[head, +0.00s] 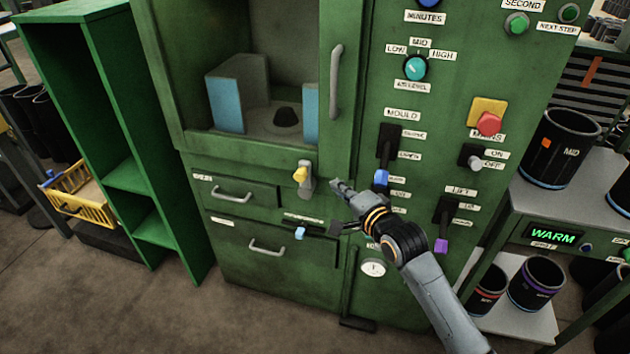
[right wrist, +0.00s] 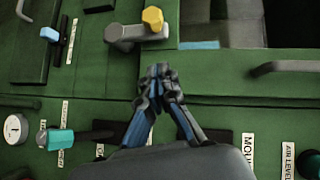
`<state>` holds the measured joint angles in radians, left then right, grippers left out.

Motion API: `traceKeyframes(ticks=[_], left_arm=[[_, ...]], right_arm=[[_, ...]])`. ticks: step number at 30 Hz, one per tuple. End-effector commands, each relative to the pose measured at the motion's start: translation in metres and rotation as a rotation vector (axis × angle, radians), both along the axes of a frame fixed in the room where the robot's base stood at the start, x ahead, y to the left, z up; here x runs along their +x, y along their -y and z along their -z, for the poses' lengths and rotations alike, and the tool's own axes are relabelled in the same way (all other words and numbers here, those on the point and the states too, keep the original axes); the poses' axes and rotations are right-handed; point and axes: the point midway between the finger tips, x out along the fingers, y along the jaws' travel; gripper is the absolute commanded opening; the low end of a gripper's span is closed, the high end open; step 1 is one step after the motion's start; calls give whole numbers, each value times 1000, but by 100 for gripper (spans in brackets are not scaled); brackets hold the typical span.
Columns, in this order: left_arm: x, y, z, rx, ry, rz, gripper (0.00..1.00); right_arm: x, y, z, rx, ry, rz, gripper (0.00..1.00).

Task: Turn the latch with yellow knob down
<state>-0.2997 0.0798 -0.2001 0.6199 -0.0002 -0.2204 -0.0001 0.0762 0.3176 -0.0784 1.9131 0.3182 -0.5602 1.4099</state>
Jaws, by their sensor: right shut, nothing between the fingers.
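The latch is a short grey handle (head: 307,181) on the green machine's front, just below the open chamber. Its yellow knob (head: 300,174) sticks out near the upper end of the handle. In the right wrist view the grey handle (right wrist: 122,33) and yellow knob (right wrist: 153,17) are near the top, beyond the fingertips. My right gripper (head: 337,185) is just right of the latch and a little lower, apart from it. In the right wrist view its fingertips (right wrist: 160,72) meet with nothing between them. My left gripper is not in view.
A vertical door handle (head: 336,82) is above. A lever with a blue knob (head: 381,177) is close to the right of my gripper. A light blue knob (head: 300,232) is below the latch, beside drawer handles (head: 232,195). A gauge (head: 373,267) is low behind my forearm.

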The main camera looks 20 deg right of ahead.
Motion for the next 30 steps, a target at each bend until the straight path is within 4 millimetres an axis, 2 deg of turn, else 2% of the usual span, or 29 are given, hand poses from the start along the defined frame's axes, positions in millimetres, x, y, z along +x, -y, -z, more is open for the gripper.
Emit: traceKeyframes(ticks=[1, 6, 9, 17, 30], left_arm=[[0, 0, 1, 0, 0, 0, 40], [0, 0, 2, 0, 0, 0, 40], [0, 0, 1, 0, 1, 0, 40], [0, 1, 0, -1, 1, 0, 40], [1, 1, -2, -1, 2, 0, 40]], right_arm=[[12, -2, 1, 0, 2, 1, 0], [46, -8, 8, 0, 1, 0, 0], [53, -23, 12, 3, 0, -2, 0], [64, -39, 18, 1, 1, 0, 0], [65, -39, 17, -4, -2, 0, 0]])
